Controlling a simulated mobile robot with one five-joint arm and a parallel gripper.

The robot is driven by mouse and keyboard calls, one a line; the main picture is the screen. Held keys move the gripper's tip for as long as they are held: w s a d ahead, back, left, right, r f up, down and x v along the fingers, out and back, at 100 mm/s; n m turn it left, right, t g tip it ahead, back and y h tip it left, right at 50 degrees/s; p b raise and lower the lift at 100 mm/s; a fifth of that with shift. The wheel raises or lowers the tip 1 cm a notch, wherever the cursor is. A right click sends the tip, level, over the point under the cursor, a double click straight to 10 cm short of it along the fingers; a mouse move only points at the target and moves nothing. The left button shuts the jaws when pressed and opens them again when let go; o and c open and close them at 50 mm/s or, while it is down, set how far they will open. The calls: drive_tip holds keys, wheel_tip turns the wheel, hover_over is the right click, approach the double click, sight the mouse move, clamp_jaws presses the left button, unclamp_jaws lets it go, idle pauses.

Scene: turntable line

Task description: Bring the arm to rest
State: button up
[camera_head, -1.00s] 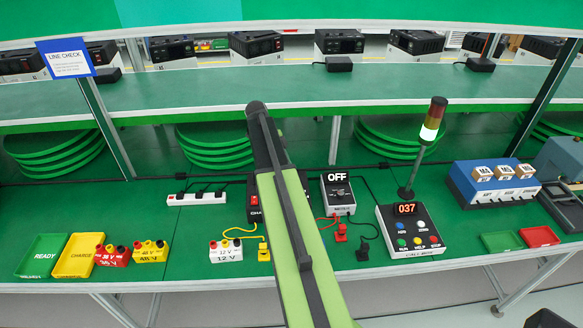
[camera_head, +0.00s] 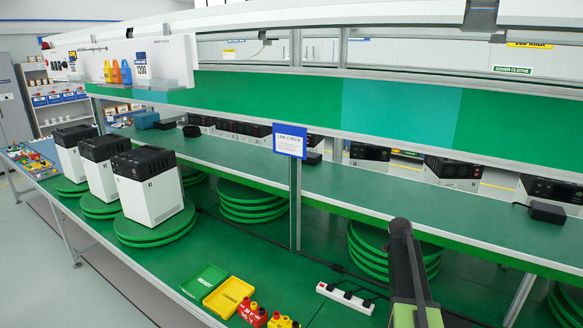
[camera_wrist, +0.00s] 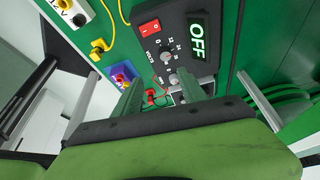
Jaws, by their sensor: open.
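My arm (camera_head: 408,265) shows in the head view at the lower right, raised over the green bench. My gripper is not clearly visible in that view. In the wrist view my gripper (camera_wrist: 163,78) is open and empty, with its fingers spread. Beyond the fingers is a dark charger box (camera_wrist: 172,45) with a red switch, a knob and a display reading OFF. The fingers overlap its lower part in the picture; I cannot tell how far apart they are from it.
The bench carries a green tray (camera_head: 205,279), a yellow tray (camera_head: 229,297), red terminal block (camera_head: 251,313) and white power strip (camera_head: 345,298). White-and-black units (camera_head: 150,190) stand on turntables at left. A post (camera_head: 296,205) rises mid-bench. A yellow plug (camera_wrist: 99,48) lies near the charger.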

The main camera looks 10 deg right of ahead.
drive_tip(key=s+a+f+n+t+y+b, duration=0.1)
drive_tip(key=s+a+f+n, duration=0.1)
drive_tip(key=a+n, duration=0.7)
drive_tip(key=s+a+f+n+t+y+b, duration=0.1)
drive_tip(key=s+a+n, duration=0.2)
drive_tip(key=a+n, duration=0.6)
drive_tip(key=s+a+f+n+t+y+b, duration=0.1)
drive_tip(key=s+a+f+n, duration=0.1)
drive_tip(key=a+n, duration=0.7)
drive_tip(key=s+a, duration=0.1)
drive_tip(key=a, duration=0.4)
drive_tip(key=shift+s+a+f, duration=0.2)
drive_tip(key=shift+a+f, duration=0.15)
drive_tip(key=shift+c, duration=0.4)
